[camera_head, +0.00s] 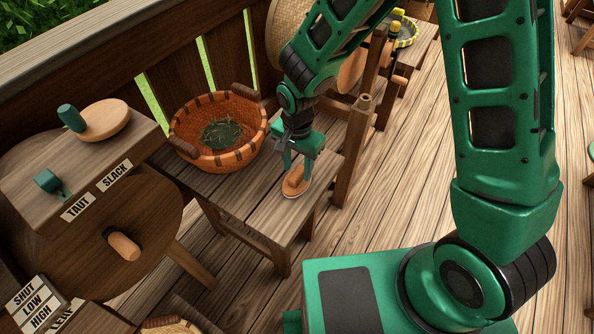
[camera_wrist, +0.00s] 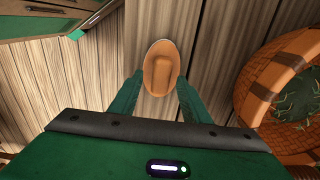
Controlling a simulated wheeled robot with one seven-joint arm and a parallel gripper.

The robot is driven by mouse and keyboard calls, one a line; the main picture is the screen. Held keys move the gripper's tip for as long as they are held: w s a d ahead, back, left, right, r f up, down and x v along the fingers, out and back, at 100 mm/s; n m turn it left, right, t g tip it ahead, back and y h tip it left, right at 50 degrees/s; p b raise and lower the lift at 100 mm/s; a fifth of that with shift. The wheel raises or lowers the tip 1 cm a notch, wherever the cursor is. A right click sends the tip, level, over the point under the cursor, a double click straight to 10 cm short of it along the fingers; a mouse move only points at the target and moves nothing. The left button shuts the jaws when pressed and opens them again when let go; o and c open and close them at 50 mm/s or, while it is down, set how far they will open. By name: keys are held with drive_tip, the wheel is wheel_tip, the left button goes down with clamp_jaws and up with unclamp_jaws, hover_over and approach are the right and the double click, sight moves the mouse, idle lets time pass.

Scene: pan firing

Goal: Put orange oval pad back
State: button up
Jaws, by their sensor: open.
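The orange oval pad (camera_head: 297,182) lies on the right end of a low wooden bench (camera_head: 262,208), near its front edge. It has a paler rim and a raised grip along its middle. My gripper (camera_head: 296,168) is just above the pad, pointing down, with its green fingers apart. In the wrist view the pad (camera_wrist: 161,55) shows between and beyond the open fingertips (camera_wrist: 159,88). I cannot tell whether the fingers touch the grip.
An orange woven basket (camera_head: 180,130) with green leaves stands left of the pad on the bench. A wooden post (camera_head: 352,150) rises close on the right. A cabinet with TAUT and SLACK labels (camera_head: 98,190) is at left. Plank floor lies open to the right.

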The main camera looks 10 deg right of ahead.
sight(299, 173)
wheel_tip(299, 173, up, 7)
idle(0.3)
drive_tip(key=shift+d+r, duration=0.1)
drive_tip(key=s+d+r, duration=0.1)
drive_tip(key=d+r, duration=0.3)
drive_tip(key=d, duration=0.4)
drive_tip(key=s+d+r+h, duration=0.1)
drive_tip(key=d+r, duration=0.3)
drive_tip(key=d, duration=0.4)
drive_tip(key=s+d+r, duration=0.1)
drive_tip(key=d+r, duration=0.2)
drive_tip(key=d, duration=0.4)
drive_tip(key=s+d+r, duration=0.3)
drive_tip(key=s+d, duration=0.3)
drive_tip(key=s, duration=0.3)
drive_tip(key=s+d+r+n+y, duration=0.1)
drive_tip(key=s+d+r, duration=0.2)
drive_tip(key=s+d, duration=0.3)
drive_tip(key=s, duration=0.2)
drive_tip(key=shift+s, duration=0.35)
